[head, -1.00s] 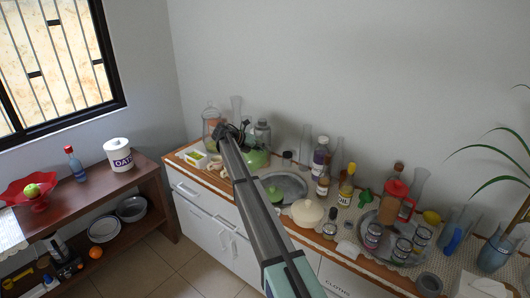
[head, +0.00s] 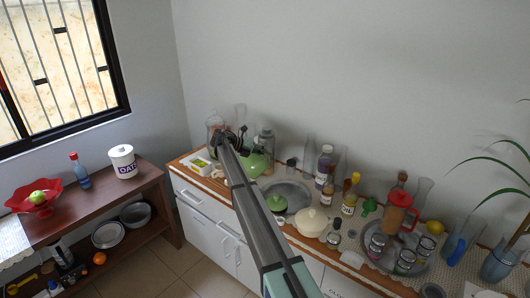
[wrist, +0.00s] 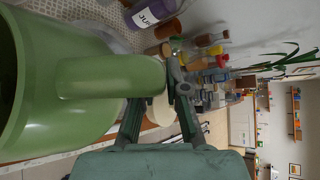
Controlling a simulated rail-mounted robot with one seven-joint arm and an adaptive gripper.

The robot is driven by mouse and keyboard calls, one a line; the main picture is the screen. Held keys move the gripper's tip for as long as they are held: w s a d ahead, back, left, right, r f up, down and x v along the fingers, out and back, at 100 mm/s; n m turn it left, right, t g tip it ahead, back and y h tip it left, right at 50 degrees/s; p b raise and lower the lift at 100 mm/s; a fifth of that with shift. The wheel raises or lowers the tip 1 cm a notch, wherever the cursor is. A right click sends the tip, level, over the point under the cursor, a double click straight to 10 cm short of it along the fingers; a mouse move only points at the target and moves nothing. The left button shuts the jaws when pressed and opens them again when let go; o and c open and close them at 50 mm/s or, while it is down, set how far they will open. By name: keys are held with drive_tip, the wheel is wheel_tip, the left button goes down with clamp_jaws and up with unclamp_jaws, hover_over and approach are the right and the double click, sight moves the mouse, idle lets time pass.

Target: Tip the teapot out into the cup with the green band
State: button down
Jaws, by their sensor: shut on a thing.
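The green teapot (head: 258,166) is at the back left of the counter, partly hidden behind my arm. In the wrist view its large green body (wrist: 40,80) fills the left side, with its handle (wrist: 110,82) reaching to my fingers. My gripper (wrist: 165,85) is shut on the teapot handle; in the head view the gripper (head: 224,142) is small and dark. I cannot tell whether the teapot touches the counter. I cannot make out the cup with the green band in either view.
A round metal tray (head: 299,190) lies near the teapot, with a green lidded item (head: 276,202) at its front. Glassware stands behind.

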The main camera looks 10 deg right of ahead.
drive_tip(key=shift+w+a+r+p, duration=0.1)
drive_tip(key=shift+w+r+p, duration=0.05)
drive_tip(key=shift+r+p, duration=0.2)
drive_tip(key=shift+w+a+r+p, duration=0.15)
drive_tip(key=shift+w+r+p, duration=0.05)
drive_tip(key=shift+p, duration=0.35)
drive_tip(key=shift+a+h, duration=0.1)
drive_tip(key=shift+h, duration=0.2)
drive_tip(key=shift+w, duration=0.1)
drive_tip(key=shift+r+p, duration=0.25)
drive_tip(key=shift+p, duration=0.45)
drive_tip(key=shift+w+a+r+n, duration=0.1)
drive_tip(key=shift+w+a+n, duration=0.2)
drive_tip(key=shift+w+n, duration=0.1)
drive_tip(key=shift+w+a+r+n+g+h, duration=0.3)
drive_tip(key=shift+w+a+r+g+h, duration=0.1)
drive_tip(key=shift+w+a+g+h, duration=0.15)
drive_tip(key=shift+s+d, duration=0.1)
